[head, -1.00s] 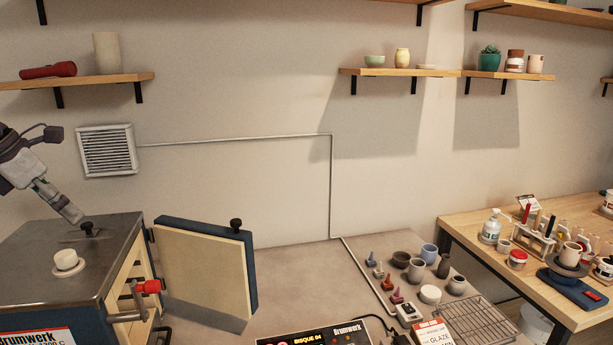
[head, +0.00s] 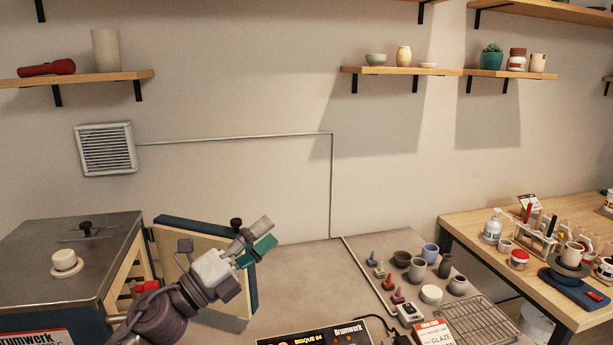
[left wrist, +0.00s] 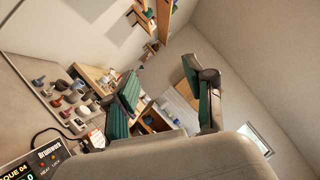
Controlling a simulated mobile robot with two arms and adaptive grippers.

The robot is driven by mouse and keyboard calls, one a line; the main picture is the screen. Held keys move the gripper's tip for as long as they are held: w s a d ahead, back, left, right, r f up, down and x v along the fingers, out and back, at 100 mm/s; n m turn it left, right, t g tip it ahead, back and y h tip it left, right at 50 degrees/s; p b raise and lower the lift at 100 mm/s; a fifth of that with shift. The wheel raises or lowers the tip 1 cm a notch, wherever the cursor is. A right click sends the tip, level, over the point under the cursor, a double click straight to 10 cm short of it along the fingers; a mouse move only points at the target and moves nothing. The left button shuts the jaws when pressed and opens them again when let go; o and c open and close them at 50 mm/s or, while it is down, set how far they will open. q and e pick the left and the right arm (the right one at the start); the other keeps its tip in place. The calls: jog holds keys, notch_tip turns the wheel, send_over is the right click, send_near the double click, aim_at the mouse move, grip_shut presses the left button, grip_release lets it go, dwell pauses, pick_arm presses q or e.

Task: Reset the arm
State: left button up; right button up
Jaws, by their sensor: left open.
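My left gripper (head: 256,243) is in front of the open kiln door in the head view, its arm coming up from the lower left. In the left wrist view its fingers (left wrist: 165,100) stand apart with green pads and nothing between them. The kiln (head: 65,265) stands at the left with its door (head: 182,240) swung open; my arm hides part of the door and the red-tipped handle. My right gripper shows in neither view.
A controller box (head: 315,335) lies at the table's front. Several small pots, stamps and a wire rack (head: 480,322) are right of it. A wooden bench (head: 470,222) with glaze tools is at the far right. The table's middle is clear. Shelves (head: 400,71) hang above.

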pick_arm(q)
jog(key=s+a+f+n+y, duration=0.3)
jog(key=a+f+n+y, duration=0.1)
jog(key=f+n+y, duration=0.3)
jog(key=s+a+f+n+t+y, duration=0.15)
jog(key=a+f+n+y, duration=0.25)
jog(key=f+n, duration=0.4)
jog(key=s+a+f+n+y, duration=0.3)
jog(key=f+n+y, duration=0.3)
jog(key=n, duration=0.4)
jog(key=s+a+f+n+g, duration=0.15)
jog(key=s+f+g, duration=0.3)
jog(key=s, duration=0.45)
jog(key=s+f+n+g, duration=0.2)
jog(key=s+f+g, duration=0.1)
jog(key=s+f, duration=0.4)
jog(key=s+f+n+g, duration=0.2)
jog(key=s+f+g, duration=0.2)
jog(key=s, duration=0.6)
notch_tip(320, 180, down, 29)
jog(key=s+g+b, duration=0.2)
jog(key=s+a+f+g+b, duration=0.1)
jog(key=s+a+f, duration=0.2)
jog(key=s+f, duration=1.3)
jog(key=shift+a+f+b, duration=0.15)
jog(key=shift+f+b, duration=0.15)
jog(key=shift+f, duration=0.3)
